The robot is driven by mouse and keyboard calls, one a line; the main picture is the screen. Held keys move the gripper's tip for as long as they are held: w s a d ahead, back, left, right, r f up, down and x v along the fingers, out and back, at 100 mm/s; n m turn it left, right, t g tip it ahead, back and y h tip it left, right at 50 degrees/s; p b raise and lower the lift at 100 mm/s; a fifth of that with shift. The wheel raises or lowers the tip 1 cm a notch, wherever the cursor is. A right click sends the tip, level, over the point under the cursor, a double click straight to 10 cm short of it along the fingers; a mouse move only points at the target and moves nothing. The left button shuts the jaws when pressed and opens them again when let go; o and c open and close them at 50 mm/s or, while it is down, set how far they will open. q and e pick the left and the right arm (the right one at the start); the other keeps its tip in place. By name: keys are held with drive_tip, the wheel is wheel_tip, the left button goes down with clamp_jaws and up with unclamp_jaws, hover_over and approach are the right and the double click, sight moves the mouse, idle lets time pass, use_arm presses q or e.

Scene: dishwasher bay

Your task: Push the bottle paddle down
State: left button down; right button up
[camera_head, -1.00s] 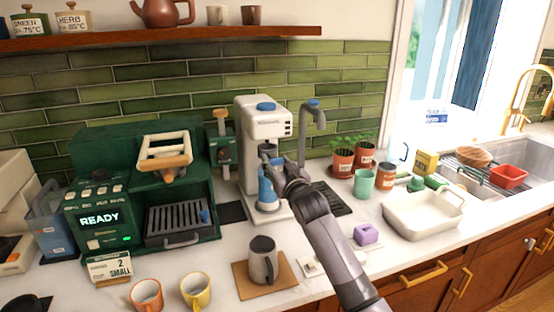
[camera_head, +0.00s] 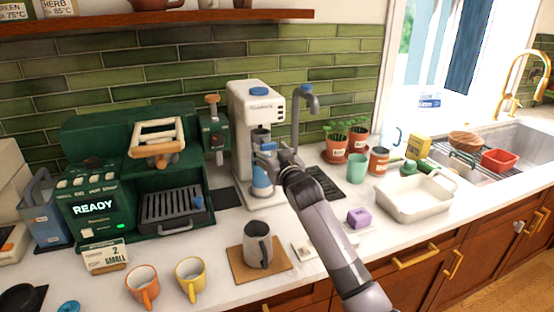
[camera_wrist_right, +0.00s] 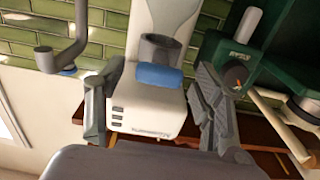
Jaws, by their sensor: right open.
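The white drinks machine (camera_head: 243,125) stands against the tiled wall, with a blue cap (camera_head: 258,91) on top. A blue bottle (camera_head: 261,183) shows under its head, partly covered by my right gripper. My right gripper (camera_head: 266,156) is open at the front of the machine, just below its head. In the right wrist view, where the machine looks upside down, its fingers (camera_wrist_right: 150,85) stand apart on either side of a blue part (camera_wrist_right: 160,76) and a dark grey ring (camera_wrist_right: 160,50). I cannot tell whether that blue part is the paddle, or whether the fingers touch it. My left gripper is out of view.
A green coffee machine (camera_head: 130,190) stands to the left, and a grey tap (camera_head: 303,105) rises just right of the white machine. A grey mug (camera_head: 257,247) sits in front. Potted plants (camera_head: 337,147) and a white basin (camera_head: 417,199) are to the right.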

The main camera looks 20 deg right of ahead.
drive_tip(key=s, duration=1.1)
drive_tip(key=shift+s+d, duration=0.2)
drive_tip(key=shift+s, duration=0.05)
drive_tip(key=shift+f, duration=0.1)
